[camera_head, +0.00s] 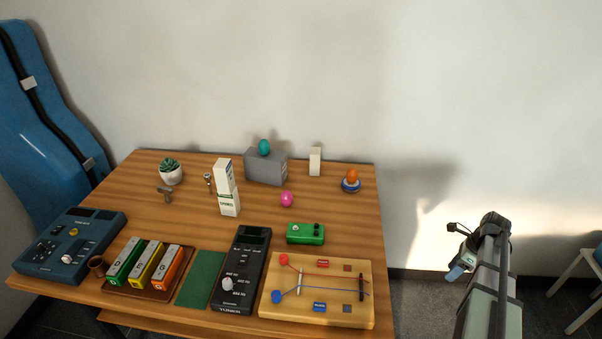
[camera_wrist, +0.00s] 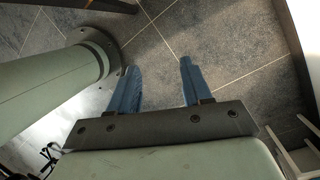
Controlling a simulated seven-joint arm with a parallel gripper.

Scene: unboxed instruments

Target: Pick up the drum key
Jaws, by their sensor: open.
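A small grey T-shaped piece, which looks like the drum key (camera_head: 165,194), lies on the wooden table at the back left, just in front of the potted succulent. My gripper (camera_head: 458,271) is off the table's right side, far from the drum key. In the wrist view, my gripper (camera_wrist: 157,78) has its two blue fingers apart, with only the grey tiled floor beyond them. The drum key does not show in the wrist view.
A small metal item (camera_head: 208,182) and a tall white box (camera_head: 227,188) stand right of the drum key. The succulent pot (camera_head: 171,177) is close behind it. Colored blocks (camera_head: 145,266) and a blue device (camera_head: 70,246) lie in front. Bare wood surrounds the table's middle.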

